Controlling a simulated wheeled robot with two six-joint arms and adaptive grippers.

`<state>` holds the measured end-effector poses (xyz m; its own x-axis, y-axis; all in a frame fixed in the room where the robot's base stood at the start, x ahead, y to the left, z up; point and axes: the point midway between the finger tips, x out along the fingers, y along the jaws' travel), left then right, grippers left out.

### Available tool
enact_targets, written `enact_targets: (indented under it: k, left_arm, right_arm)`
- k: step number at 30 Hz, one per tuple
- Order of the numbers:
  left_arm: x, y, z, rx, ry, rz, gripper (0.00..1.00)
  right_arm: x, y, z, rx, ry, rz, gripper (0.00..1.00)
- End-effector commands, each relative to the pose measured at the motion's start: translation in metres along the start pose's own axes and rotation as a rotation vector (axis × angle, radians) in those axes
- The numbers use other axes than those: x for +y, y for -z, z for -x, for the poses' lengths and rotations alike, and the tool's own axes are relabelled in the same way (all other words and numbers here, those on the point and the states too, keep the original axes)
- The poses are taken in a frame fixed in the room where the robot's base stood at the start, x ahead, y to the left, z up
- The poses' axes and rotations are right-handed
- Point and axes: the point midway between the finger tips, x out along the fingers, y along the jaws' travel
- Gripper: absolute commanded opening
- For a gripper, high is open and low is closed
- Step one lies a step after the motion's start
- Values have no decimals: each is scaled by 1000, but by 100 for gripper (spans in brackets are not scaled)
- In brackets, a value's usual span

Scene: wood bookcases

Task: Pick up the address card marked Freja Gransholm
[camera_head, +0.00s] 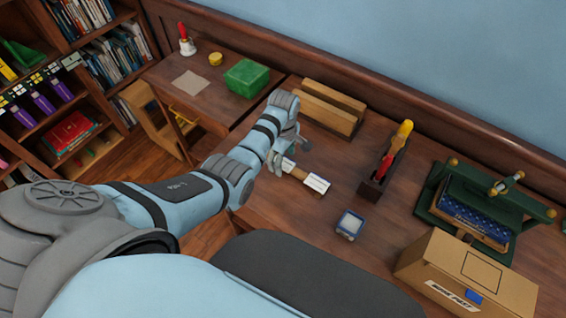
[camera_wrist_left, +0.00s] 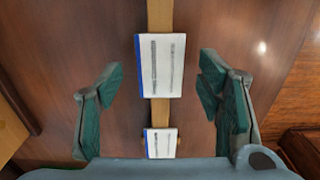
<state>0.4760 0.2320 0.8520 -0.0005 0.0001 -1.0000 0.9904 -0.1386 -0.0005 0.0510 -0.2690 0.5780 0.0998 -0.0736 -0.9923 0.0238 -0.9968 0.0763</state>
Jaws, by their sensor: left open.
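Two white cards with a blue edge stand on a narrow wooden strip on the desk. In the left wrist view the larger-looking card (camera_wrist_left: 162,66) is at the upper middle and the other card (camera_wrist_left: 160,143) is at the lower middle. Their print is too small to read, so I cannot tell which is marked Freja Gransholm. In the head view one card (camera_head: 317,183) shows at the strip's right end and the other (camera_head: 288,165) is partly hidden by my left gripper (camera_head: 284,152). That gripper is open and empty, its fingers apart on either side of the strip. My right gripper is not in view.
A wooden rack (camera_head: 326,112) stands behind the gripper. A dark holder (camera_head: 376,188) with red and yellow handles, a small blue-edged box (camera_head: 350,224), a green press (camera_head: 482,205) and a cardboard box (camera_head: 465,275) are to the right. A green box (camera_head: 246,78) is on the left desk.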

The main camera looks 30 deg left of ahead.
Motion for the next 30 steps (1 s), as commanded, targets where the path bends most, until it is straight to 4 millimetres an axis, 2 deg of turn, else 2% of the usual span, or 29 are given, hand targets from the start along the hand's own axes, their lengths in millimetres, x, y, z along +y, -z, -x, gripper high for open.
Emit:
enact_targets:
  k: [22, 23, 27, 30]
  left_arm:
    - [0, 0, -4, 0, 0, 0, 61]
    - [0, 0, -4, 0, 0, 0, 59]
    - [0, 0, -4, 0, 0, 0, 37]
    - [0, 0, -4, 0, 0, 0, 25]
  right_arm:
    - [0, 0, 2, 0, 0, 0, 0]
    - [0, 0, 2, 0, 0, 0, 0]
    - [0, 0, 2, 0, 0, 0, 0]
    - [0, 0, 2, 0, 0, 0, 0]
